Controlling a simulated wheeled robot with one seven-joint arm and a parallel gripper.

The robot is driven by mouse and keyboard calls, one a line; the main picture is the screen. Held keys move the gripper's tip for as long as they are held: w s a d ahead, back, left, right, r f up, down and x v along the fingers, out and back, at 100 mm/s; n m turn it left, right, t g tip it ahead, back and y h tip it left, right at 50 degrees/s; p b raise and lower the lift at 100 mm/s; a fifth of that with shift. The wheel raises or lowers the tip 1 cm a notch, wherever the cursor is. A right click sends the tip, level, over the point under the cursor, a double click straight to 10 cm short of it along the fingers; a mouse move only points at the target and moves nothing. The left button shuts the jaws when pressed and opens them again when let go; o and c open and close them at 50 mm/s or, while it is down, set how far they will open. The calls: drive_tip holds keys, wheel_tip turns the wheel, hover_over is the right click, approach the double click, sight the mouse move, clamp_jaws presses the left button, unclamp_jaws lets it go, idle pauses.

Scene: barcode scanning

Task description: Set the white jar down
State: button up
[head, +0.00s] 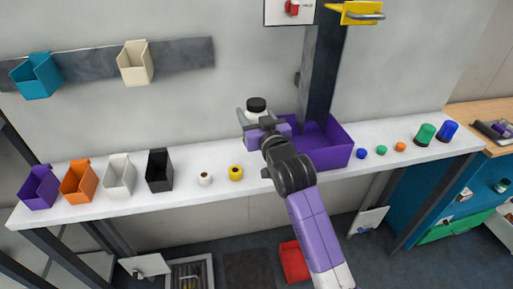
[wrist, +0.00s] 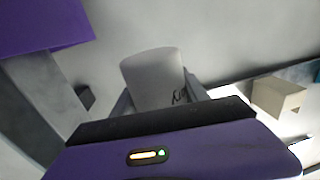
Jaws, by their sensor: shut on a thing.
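The white jar (head: 258,117) has a black lid and is held upright in the head view, above the back part of the white shelf (head: 210,190). My gripper (head: 256,120) is shut on it, with a finger on each side. In the wrist view the jar (wrist: 153,78) shows as a pale cylinder between the fingers of my gripper (wrist: 155,95), with some dark marking near its lower right. The jar's lower part is hidden behind my gripper in the head view.
A purple bin (head: 325,150) stands right of my gripper, by a dark post (head: 322,65). A white roll (head: 204,179) and a yellow roll (head: 236,173) stand left on the shelf, beside a black bin (head: 159,170). Small coloured items, including a blue one (head: 361,153), stand at right.

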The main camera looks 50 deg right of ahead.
wheel_tip(320, 180, down, 12)
drive_tip(key=shift+f, duration=0.25)
idle(0.4)
drive_tip(key=shift+f+b, duration=0.2)
drive_tip(key=shift+b, duration=0.2)
drive_tip(key=o, duration=1.5)
drive_tip(key=shift+o, duration=0.2)
